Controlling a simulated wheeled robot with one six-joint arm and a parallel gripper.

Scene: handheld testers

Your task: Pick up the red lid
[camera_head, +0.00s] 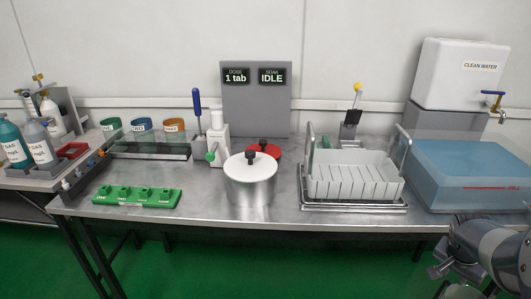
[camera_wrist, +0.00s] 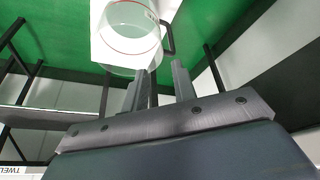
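The red lid (camera_head: 283,151) has a black knob and shows behind the steel pot (camera_head: 249,192) on the metal table. The pot wears a white lid (camera_head: 249,168) with its own black knob, and it hides the front left part of the red lid. I cannot tell what the red lid rests on. My gripper (camera_head: 440,280) is at the lower right, in front of the table and well away from the red lid. The red lid is not in the wrist view.
A white dish rack (camera_head: 352,181) and a blue water tank (camera_head: 470,175) stand right of the pot. A white dispenser (camera_head: 217,142) and a green tray (camera_head: 137,196) stand left. A grey display panel (camera_head: 256,105) is behind. The wrist view shows a clear round vessel (camera_wrist: 130,35).

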